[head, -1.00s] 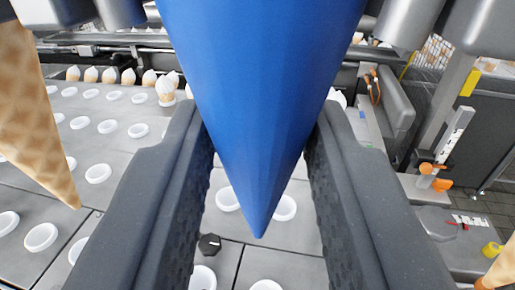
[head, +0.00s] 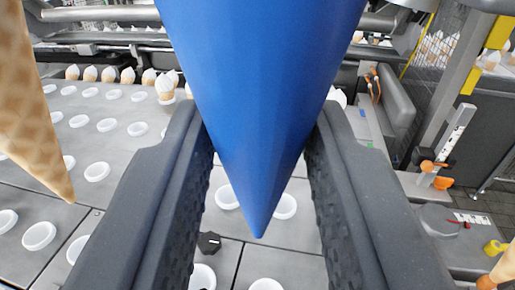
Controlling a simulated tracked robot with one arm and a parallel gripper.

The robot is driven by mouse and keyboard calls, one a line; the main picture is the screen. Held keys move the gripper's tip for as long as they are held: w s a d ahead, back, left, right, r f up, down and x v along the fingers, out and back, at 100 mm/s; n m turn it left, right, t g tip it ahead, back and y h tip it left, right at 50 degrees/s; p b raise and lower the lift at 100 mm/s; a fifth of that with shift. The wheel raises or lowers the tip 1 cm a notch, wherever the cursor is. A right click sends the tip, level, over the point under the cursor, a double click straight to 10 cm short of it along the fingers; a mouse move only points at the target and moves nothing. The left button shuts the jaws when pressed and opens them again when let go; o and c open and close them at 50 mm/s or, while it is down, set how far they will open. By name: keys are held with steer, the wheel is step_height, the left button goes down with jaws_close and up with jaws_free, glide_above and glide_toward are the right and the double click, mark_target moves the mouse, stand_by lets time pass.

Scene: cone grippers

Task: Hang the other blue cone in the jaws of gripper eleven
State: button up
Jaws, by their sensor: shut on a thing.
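A large smooth blue cone (head: 260,110) hangs point down in the middle of the head view, its top cut off by the upper edge. My gripper (head: 260,165) is shut on it, with one dark ridged finger on each side of the cone's lower part. The cone's tip hangs free between the fingers, above the plate. I cannot tell which of the machine's grippers is gripper eleven, and no number shows. A waffle cone (head: 32,110) hangs point down at the left edge, apart from my left finger.
A grey plate (head: 125,170) with rows of white round cups (head: 97,172) lies below. Filled cones (head: 165,88) stand in a row at the back. A post with orange clamps (head: 440,165) and a grey housing (head: 398,110) are at the right. A black knob (head: 209,242) sits on the plate.

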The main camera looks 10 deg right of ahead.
steer(key=shift+f, duration=0.3)
stand_by(0.5)
steer(key=o, duration=1.2)
steer(key=shift+o, duration=0.2)
steer(key=shift+s, duration=0.1)
steer(key=s+a+b, duration=0.3)
steer(key=s, duration=0.5)
steer(key=shift+s, duration=0.2)
stand_by(0.7)
